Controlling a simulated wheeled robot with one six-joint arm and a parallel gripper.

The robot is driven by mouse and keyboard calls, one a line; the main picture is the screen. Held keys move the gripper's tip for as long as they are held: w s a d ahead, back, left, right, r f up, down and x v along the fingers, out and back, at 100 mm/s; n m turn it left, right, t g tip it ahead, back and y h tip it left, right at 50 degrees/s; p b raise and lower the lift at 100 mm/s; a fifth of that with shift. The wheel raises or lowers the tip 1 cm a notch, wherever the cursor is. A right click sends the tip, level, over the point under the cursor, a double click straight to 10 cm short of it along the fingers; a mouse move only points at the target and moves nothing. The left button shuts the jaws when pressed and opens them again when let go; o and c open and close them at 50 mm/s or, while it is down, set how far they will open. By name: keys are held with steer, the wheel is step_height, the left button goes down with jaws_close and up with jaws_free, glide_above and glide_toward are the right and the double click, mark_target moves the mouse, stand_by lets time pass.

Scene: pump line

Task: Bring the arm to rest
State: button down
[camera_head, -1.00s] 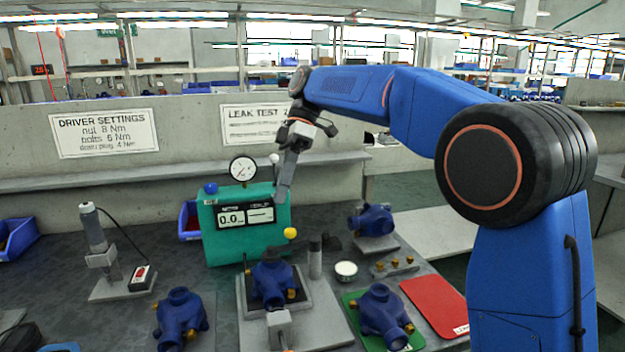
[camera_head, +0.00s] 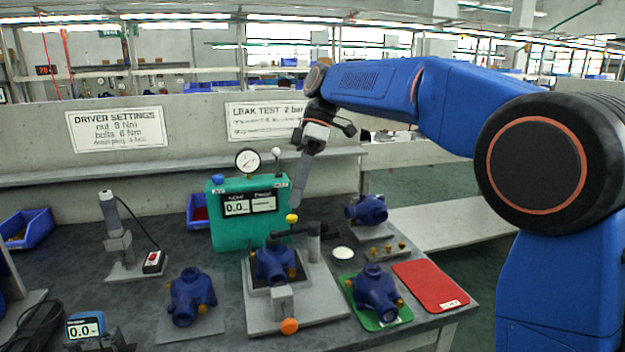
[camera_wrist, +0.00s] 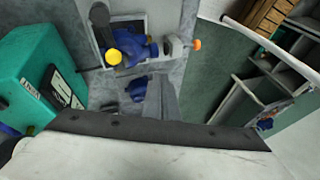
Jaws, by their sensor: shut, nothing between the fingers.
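My gripper (camera_head: 298,190) hangs from my blue arm over the bench, fingers pointing down, shut and empty. In the head view it is just right of the green leak test box (camera_head: 240,236) and above the clamp fixture (camera_head: 322,298). A blue pump body (camera_head: 273,262) sits in that fixture, with a yellow knob (camera_head: 291,218) above it. The wrist view shows the fixture's pump (camera_wrist: 138,50), the yellow knob (camera_wrist: 113,57) and the green box (camera_wrist: 38,75). The fingers appear clear of all of these.
Other blue pumps stand left of the fixture (camera_head: 191,298), on a green mat (camera_head: 398,318) and at the back right (camera_head: 367,210). A red mat (camera_head: 432,284) lies bare at the right. A driver stand (camera_head: 118,245) is at the left. Open floor lies beyond the bench's right edge.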

steer(key=s+d+f+m+t, duration=0.25)
steer(key=s+d+m, duration=0.3)
steer(key=d, duration=0.35)
steer(key=s+d+f+m+t, duration=0.2)
steer(key=s+d+f+m, duration=0.15)
steer(key=s+d, duration=0.45)
steer(key=s+d+f+m+t+h, duration=0.3)
steer(key=s+d+f+m+t, duration=0.2)
steer(key=s+d+f+m, duration=0.5)
steer(key=s+d+f, duration=0.3)
steer(key=d+f, duration=0.2)
steer(key=shift+d, duration=0.25)
